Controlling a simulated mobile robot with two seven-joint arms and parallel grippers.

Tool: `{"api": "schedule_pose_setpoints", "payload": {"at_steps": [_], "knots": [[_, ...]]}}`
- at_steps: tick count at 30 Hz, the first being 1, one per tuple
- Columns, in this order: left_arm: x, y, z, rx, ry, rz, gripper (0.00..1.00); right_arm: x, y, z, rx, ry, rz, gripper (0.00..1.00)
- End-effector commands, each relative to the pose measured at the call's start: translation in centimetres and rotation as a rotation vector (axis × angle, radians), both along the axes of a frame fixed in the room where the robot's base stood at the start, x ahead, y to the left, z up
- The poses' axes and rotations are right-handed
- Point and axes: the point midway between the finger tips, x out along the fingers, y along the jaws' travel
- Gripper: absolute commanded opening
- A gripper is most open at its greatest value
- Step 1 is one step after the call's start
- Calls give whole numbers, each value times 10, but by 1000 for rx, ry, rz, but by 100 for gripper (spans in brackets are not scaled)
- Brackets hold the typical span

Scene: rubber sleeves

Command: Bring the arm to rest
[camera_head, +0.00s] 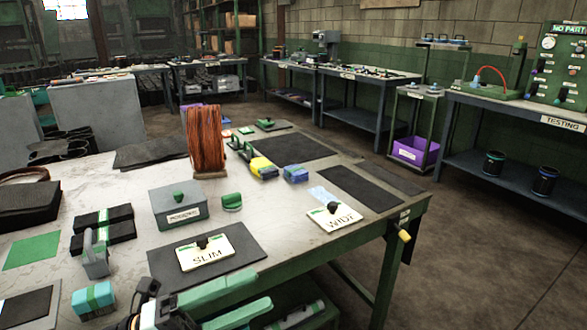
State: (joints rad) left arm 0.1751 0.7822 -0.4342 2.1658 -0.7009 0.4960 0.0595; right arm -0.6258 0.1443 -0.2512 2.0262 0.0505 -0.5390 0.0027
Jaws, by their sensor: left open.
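My left gripper (264,289) is at the bottom of the head view, by the table's near edge. Its two green fingers point right and stand apart, with nothing visible between them. Its dark wrist is cut off by the lower picture edge. The worktable (112,184) lies beyond it. A white SLIM plate (206,257) with a dark knob lies on a dark mat (160,262) just above the fingers. A white WIDE plate (335,221) lies near the table's right edge. My right gripper is not in view.
A grey lidded box (180,212) and a green piece (232,202) stand mid-table. An orange-brown bundle (206,140) stands upright behind them. A turquoise box (92,297) and grey clamp-like tool (95,258) are at left. Open floor (470,270) lies right of the table.

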Motion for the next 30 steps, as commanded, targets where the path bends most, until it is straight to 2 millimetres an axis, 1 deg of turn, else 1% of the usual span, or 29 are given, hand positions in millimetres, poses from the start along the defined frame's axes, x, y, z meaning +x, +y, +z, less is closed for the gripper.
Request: {"api": "schedule_pose_setpoints", "payload": {"at_steps": [1, 2, 3, 5, 6, 7, 8, 9, 11, 12, 14, 15, 17, 18, 20, 21, 22, 27, 30], "knots": [[16, 6, -13, -122, 147, 85, 67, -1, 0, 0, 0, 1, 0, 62], [25, 12, -23, -185, 233, 138, 67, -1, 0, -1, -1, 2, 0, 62], [37, 21, -40, -263, 350, 212, 67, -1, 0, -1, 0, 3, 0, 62], [50, 35, -72, -370, 535, 325, 67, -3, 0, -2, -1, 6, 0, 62], [56, 44, -100, -433, 665, 402, 67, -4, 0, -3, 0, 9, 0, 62], [57, 51, -123, -476, 763, 460, 67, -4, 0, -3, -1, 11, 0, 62], [56, 57, -145, -512, 855, 514, 67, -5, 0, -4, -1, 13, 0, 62], [51, 64, -175, -553, 975, 580, 67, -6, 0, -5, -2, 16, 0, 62], [39, 71, -218, -604, 1145, 673, 67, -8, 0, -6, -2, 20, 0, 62], [27, 74, -245, -631, 1253, 730, 67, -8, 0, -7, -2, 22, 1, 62], [5, 76, -284, -665, 1413, 808, 67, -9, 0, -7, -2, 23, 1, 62], [-12, 76, -308, -682, 1514, 856, 67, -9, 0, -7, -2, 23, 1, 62], [-41, 74, -340, -704, 1663, 920, 67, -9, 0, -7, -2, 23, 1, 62], [-61, 71, -359, -715, 1760, 961, 67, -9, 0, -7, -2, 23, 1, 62], [-94, 65, -385, -729, 1906, 1017, 67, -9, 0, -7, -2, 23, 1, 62], [-87, 71, -354, -730, 1873, 1015, 67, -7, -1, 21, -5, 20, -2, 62], [-87, 73, -344, -732, 1865, 1018, 67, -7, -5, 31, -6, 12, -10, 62], [-92, 86, -308, -748, 1847, 1045, 67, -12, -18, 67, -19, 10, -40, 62], [-96, 92, -291, -757, 1840, 1058, 67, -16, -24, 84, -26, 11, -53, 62]]}}
